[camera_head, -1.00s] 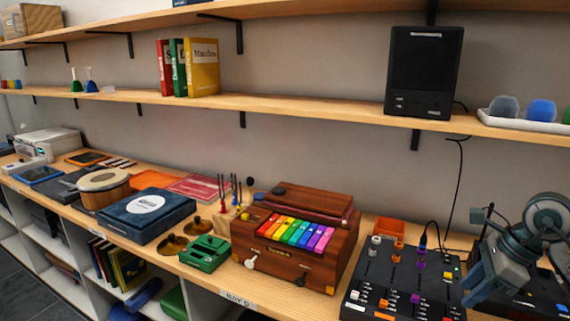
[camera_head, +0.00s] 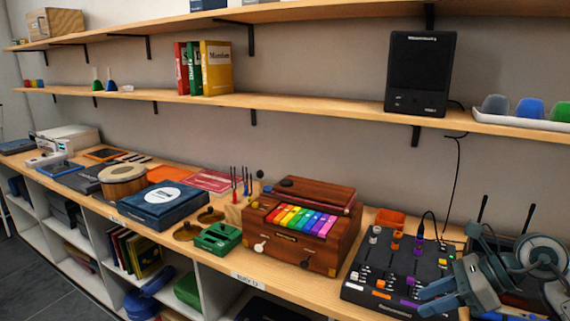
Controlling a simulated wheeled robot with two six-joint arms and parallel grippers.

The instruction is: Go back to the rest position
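My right gripper (camera_head: 430,299) is at the lower right, over the right part of the black mixer panel (camera_head: 372,270). Its two blue-grey fingers point left with a gap between them, and nothing shows in the gap. Part of the panel is hidden behind the fingers. My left gripper is not in view.
A wooden box with rainbow keys (camera_head: 303,222) stands left of the panel on the long wooden counter (camera_head: 290,285). A green tray (camera_head: 217,238), a blue box (camera_head: 156,205) and a drum (camera_head: 122,179) stand further left. A black speaker (camera_head: 421,72) is on the shelf above.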

